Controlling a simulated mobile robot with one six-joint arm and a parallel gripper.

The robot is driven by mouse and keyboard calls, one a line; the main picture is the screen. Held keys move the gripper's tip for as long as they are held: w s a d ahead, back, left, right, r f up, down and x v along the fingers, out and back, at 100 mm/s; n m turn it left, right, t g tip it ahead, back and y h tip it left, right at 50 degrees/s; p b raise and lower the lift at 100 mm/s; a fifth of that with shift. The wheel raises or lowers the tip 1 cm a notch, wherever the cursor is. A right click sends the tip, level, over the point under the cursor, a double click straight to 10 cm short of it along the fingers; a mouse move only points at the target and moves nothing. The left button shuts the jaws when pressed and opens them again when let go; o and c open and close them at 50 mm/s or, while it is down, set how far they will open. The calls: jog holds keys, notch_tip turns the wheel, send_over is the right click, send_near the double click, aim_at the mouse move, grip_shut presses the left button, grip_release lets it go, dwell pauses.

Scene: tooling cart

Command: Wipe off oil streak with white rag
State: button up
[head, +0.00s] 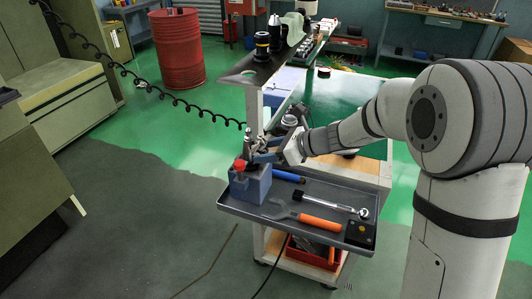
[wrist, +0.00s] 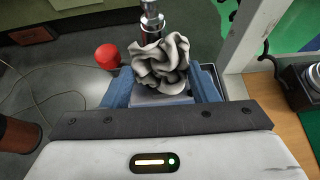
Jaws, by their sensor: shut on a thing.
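My gripper (head: 266,157) is over the left back corner of the cart's grey tray (head: 240,205), just above a blue block (head: 250,184). In the wrist view its two blue fingers (wrist: 163,88) are shut on a crumpled white rag (wrist: 160,62), which looks greyish in shadow. The rag bulges out past the fingertips. A shiny metal piece (wrist: 152,20) stands just beyond the rag, which hides its lower part. A red ball (wrist: 107,56) is left of the rag and also shows in the head view (head: 240,164). I cannot make out an oil streak in either view.
The tray holds a blue-handled tool (head: 288,176), a ratchet (head: 330,199), an orange-handled tool (head: 319,223) and a black box (head: 359,234). A post (head: 255,112) and upper shelf (head: 262,72) with bottles rise close behind my gripper. A coiled cable (head: 150,88) hangs at left.

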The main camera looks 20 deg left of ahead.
jog(key=shift+w+d, duration=0.1)
jog(key=shift+w, duration=0.75)
jog(key=shift+s, duration=0.1)
jog(key=shift+s+a+b, duration=0.25)
jog(key=shift+s+b, duration=0.05)
jog(key=shift+s, duration=0.7)
jog(key=shift+s+a+b, duration=0.2)
jog(key=shift+s+b, duration=0.1)
jog(key=shift+s, duration=0.7)
jog(key=shift+s+d+r+p, duration=0.1)
jog(key=shift+d+r+p, duration=0.05)
jog(key=shift+d, duration=0.8)
jog(key=shift+s+d+r+p, duration=0.1)
jog(key=shift+d, duration=0.9)
jog(key=shift+s+d+r+p, duration=0.1)
jog(key=shift+d+r+p, duration=0.05)
jog(key=shift+d, duration=0.8)
